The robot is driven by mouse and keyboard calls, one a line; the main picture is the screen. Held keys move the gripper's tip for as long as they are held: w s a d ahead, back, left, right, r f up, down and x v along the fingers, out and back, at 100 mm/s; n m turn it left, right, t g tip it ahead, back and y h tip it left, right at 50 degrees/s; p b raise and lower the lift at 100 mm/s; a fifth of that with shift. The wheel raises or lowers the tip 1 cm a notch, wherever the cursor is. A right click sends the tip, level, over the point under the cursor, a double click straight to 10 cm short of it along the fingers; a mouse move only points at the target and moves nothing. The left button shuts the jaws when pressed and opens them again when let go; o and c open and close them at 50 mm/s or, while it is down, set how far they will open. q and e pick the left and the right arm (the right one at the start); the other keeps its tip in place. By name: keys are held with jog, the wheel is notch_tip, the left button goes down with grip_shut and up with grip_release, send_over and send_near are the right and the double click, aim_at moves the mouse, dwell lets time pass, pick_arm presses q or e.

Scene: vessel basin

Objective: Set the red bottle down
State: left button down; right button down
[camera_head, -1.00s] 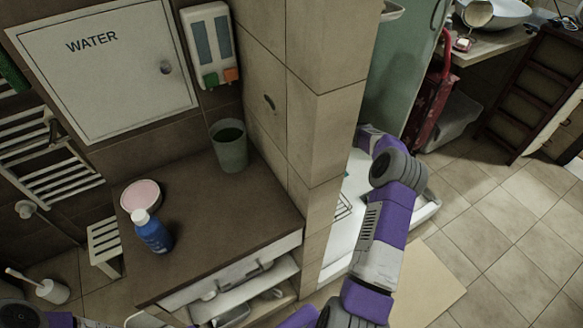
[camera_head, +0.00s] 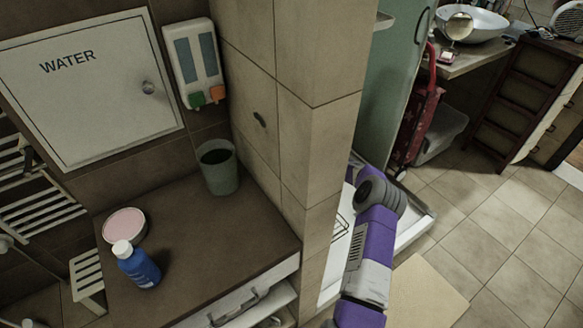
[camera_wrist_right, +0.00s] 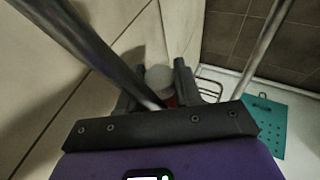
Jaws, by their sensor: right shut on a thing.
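The red bottle shows in the right wrist view as a round white cap (camera_wrist_right: 158,76) with a small patch of red (camera_wrist_right: 172,101) below it; most of its body is hidden by the gripper. My right gripper (camera_wrist_right: 156,84) is shut on it, with one dark finger on each side. In the head view my right arm reaches behind the tiled pillar, so the right gripper and red bottle are hidden there. My left gripper is not in view.
A white shower tray (camera_head: 412,232) lies beyond the pillar (camera_head: 330,140). The wrist view shows metal bars, a wire rack (camera_wrist_right: 208,88) and a teal perforated piece (camera_wrist_right: 265,122). A counter (camera_head: 215,235) holds a blue bottle (camera_head: 137,266), a pink-topped tub (camera_head: 125,225) and a cup (camera_head: 218,168).

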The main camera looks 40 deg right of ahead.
jog(key=shift+r, duration=0.1)
jog(key=c, duration=0.7)
grip_release()
jog(key=p+v, duration=0.3)
jog(key=v, duration=0.9)
